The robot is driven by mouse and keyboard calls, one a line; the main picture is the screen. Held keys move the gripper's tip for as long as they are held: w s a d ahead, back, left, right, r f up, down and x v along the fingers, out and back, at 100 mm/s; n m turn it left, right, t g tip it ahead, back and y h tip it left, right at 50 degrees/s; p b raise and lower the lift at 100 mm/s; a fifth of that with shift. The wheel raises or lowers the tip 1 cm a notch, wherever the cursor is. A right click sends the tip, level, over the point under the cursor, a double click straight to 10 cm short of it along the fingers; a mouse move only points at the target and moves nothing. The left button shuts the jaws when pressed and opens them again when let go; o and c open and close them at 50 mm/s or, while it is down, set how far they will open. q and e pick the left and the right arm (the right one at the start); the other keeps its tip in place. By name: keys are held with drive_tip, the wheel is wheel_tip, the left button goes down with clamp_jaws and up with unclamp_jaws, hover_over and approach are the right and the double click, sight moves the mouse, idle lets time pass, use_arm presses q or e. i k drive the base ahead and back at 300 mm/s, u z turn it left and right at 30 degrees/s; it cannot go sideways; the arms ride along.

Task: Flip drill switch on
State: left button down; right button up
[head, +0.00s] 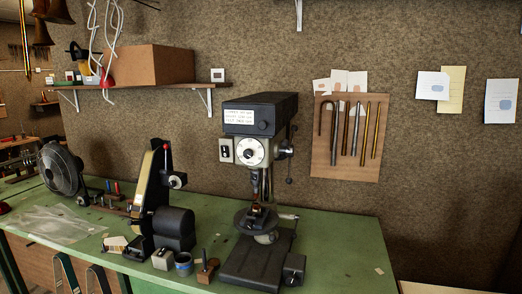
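A dark drill press (259,115) stands on the green workbench near the middle of the head view. A white label is on the front of its head, with a round white dial (251,152) below. A small pale switch plate with a dark centre (226,149) is at the left of the dial; whether it is on or off is too small to tell. The drill's round table (256,220) holds a small dark and brownish piece under the chuck. Neither of my grippers is in view.
A belt sander (153,195) stands left of the drill, with small blocks and a blue-rimmed tin (183,264) in front. A fan (61,170) and a clear plastic bag (60,222) are farther left. The green bench (345,250) is mostly clear at right. A tool board (346,140) hangs behind.

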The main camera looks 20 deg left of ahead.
sight(224, 149)
drive_tip(key=u, duration=0.15)
drive_tip(key=i, duration=0.6)
drive_tip(key=u, duration=0.55)
